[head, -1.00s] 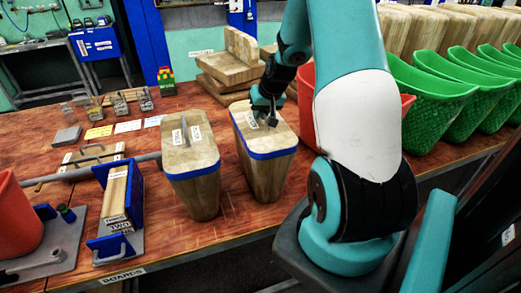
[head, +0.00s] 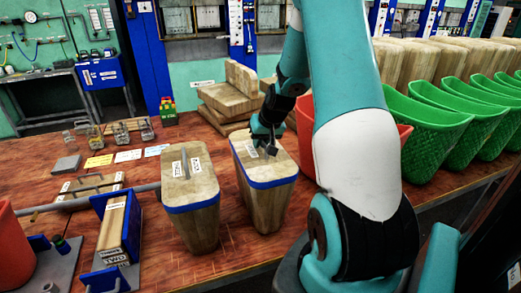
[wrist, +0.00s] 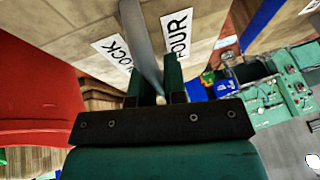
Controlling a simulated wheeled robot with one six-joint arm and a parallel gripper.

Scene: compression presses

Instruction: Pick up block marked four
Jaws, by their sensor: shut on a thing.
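The block marked four (head: 265,204) is a tall tapered wooden block with a blue band near its top, right of centre in the head view. In the wrist view its wooden top (wrist: 75,25) carries a label reading FOUR (wrist: 177,35) beside a grey metal handle (wrist: 139,35). My gripper (head: 270,149) is over the block's top. In the wrist view my gripper (wrist: 156,88) is shut on the handle. I cannot tell whether the block's base touches the table. A similar banded block (head: 196,230) stands upright just to its left, apart from it.
The red-brown table (head: 165,268) holds stacked wooden boards (head: 222,97) behind the blocks. A red bin (head: 305,125) is close on the right, with green bins (head: 433,125) beyond. A blue-ended press with boards (head: 113,232) stands left.

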